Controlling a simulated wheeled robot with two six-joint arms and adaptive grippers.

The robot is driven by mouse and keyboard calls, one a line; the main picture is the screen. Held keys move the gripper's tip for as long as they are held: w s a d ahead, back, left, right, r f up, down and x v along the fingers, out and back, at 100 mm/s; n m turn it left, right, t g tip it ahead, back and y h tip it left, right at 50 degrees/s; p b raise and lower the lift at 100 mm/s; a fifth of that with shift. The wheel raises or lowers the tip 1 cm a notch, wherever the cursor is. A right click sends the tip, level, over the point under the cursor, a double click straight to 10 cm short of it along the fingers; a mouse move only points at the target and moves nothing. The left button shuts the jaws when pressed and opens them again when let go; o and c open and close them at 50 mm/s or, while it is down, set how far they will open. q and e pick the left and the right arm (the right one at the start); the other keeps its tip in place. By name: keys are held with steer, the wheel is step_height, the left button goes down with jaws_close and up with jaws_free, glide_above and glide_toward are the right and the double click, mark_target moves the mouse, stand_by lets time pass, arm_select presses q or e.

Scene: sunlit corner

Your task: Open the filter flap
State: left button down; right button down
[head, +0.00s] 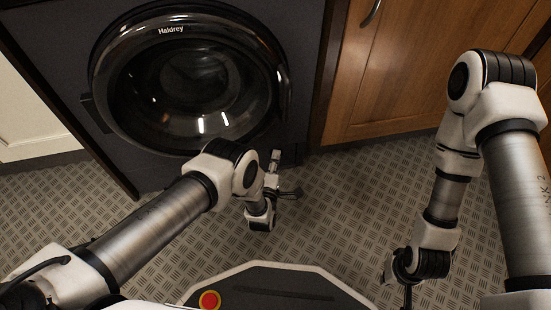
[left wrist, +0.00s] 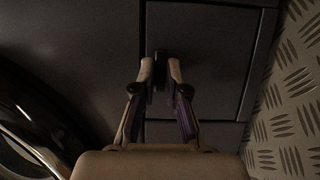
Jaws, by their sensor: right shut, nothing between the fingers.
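The filter flap (left wrist: 215,75) is a dark square panel low on the washing machine front, outlined by thin seams in the left wrist view. It looks flush with the front. A small dark handle (left wrist: 160,68) stands out near its left edge. My left gripper (left wrist: 161,75) has its two fingertips close on either side of this handle and appears shut on it. In the head view my left gripper (head: 276,162) is at the machine's lower right corner, and the arm hides the flap there. My right gripper (head: 407,296) is shut and empty, low over the floor, partly cut off.
The washing machine (head: 50,60) has a round glass door (head: 185,90), which is shut, above my left arm. A wooden cabinet (head: 390,80) stands to its right. The patterned metal floor (head: 345,210) is clear between my arms.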

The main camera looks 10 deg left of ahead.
arm_select(q)
steer(key=shift+s, duration=0.2)
steer(key=s+d+f, duration=0.1)
steer(key=s+f, duration=0.3)
steer(key=s, duration=0.1)
steer(key=shift+d+f, duration=0.2)
stand_by(0.5)
stand_by(0.3)
steer(key=c, duration=1.2)
jaws_free()
steer(key=shift+f, duration=0.1)
steer(key=shift+f+p, duration=0.1)
steer(key=shift+p, duration=0.2)
steer(key=shift+w, duration=0.1)
steer(key=shift+r, duration=0.2)
